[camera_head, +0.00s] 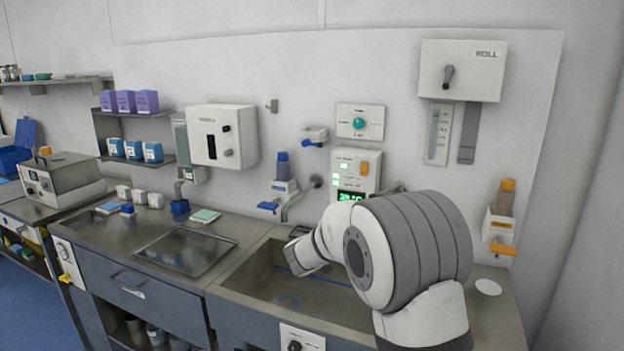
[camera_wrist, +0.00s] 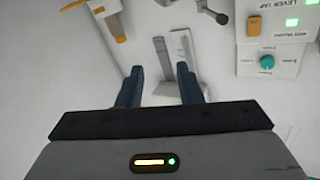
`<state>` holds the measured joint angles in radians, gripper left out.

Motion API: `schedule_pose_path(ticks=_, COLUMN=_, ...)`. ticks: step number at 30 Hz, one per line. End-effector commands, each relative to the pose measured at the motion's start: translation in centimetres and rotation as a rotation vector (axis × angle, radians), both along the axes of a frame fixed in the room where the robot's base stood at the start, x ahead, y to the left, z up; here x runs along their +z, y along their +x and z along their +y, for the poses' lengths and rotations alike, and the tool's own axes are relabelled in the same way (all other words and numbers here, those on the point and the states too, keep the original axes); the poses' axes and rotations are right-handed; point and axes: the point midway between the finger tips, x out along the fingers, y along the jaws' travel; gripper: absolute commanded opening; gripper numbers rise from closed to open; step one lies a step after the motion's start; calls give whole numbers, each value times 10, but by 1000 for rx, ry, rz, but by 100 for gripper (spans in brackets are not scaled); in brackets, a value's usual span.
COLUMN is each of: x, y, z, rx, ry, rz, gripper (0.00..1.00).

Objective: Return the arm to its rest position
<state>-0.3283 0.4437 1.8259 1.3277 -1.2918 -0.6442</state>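My arm, white with a ribbed grey joint, rises at the right of the head view in front of the sink. The gripper is open and empty. In the head view my arm's own joint hides the gripper's fingers.
The sink (camera_head: 235,283) lies under my arm. A control panel (camera_head: 352,170) with green lights, a roll dispenser (camera_head: 462,70) and an orange-topped dispenser (camera_head: 503,212) are on the wall. A metal tray (camera_head: 186,250) lies on the counter at left.

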Motion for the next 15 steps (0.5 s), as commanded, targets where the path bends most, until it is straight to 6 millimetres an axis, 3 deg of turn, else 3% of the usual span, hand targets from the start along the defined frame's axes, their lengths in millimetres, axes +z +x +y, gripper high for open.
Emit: schedule_pose_path(ticks=15, x=27, y=8, z=7, rx=315, ry=93, rz=13, gripper=33)
